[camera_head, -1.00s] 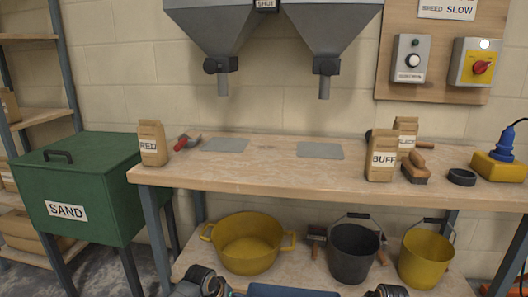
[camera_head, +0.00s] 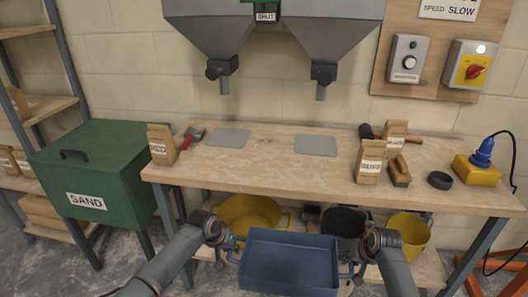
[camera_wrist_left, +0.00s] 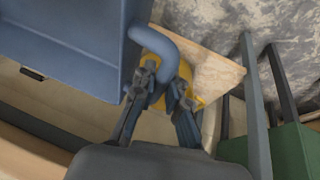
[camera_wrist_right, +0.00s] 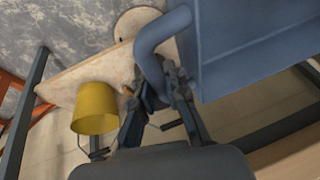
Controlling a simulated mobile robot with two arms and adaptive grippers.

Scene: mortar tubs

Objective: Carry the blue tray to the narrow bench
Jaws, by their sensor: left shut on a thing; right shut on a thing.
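The blue tray (camera_head: 289,263) is empty and held in front of the bench, at the bottom middle of the head view. My left gripper (camera_head: 229,251) is shut on the tray's left handle; the handle (camera_wrist_left: 158,48) shows between the fingers in the left wrist view. My right gripper (camera_head: 352,268) is shut on the tray's right handle, seen as a blue loop (camera_wrist_right: 150,50) in the right wrist view. A wooden bench (camera_head: 270,172) stands behind the tray, with a lower shelf. Whether it is the narrow bench I cannot tell.
On the bench stand paper bags (camera_head: 160,145), (camera_head: 369,163), a brush (camera_head: 398,172), a black ring (camera_head: 440,180) and a yellow-based tool (camera_head: 476,172). Two grey plates lie under the hoppers (camera_head: 330,35). Below are yellow tubs (camera_head: 250,212), (camera_head: 410,232) and a dark bucket. A green sand bin (camera_head: 95,180) stands left.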

